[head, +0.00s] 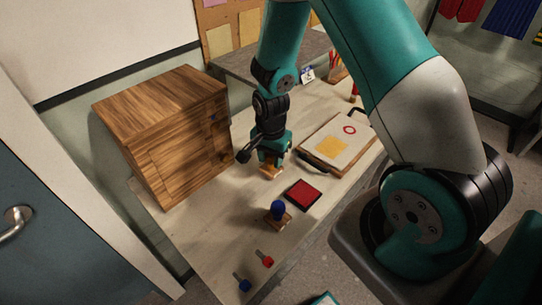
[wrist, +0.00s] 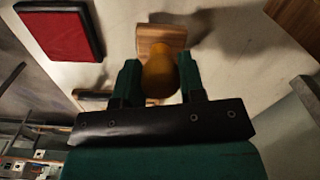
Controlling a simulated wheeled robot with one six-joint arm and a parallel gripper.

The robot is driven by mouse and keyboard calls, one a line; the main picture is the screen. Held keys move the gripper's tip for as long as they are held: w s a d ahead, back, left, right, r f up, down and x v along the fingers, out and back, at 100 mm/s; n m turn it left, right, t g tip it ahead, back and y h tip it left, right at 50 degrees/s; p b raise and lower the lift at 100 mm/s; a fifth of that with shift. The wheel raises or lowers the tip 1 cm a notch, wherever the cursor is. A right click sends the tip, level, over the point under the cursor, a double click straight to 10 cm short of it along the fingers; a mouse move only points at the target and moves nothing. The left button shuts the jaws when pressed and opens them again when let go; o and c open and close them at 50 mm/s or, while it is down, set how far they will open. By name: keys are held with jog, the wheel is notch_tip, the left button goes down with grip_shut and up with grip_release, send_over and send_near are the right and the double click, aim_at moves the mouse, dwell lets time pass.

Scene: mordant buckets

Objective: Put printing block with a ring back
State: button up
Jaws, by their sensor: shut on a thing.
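My gripper (head: 272,157) points down over the table. In the wrist view my gripper (wrist: 160,82) is shut on the orange knob (wrist: 159,74) of a wooden printing block (wrist: 161,36). The block (head: 271,173) also shows under the fingers in the head view, low over the table; I cannot tell whether it touches. Its printing face is hidden, so no ring shows on it. A second wooden block with a blue knob (head: 278,208) stands upright nearer the front.
A red ink pad (head: 303,195) lies right of my gripper; it also shows in the wrist view (wrist: 63,35). A wooden drawer cabinet (head: 165,110) stands left. Blue (head: 242,283) and red (head: 265,259) small items lie in front.

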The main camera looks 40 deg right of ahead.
jog(key=shift+f, duration=0.25)
jog(key=shift+f, duration=0.2)
jog(key=o, duration=0.7)
jog(key=shift+o, duration=0.2)
jog(key=shift+r, duration=0.1)
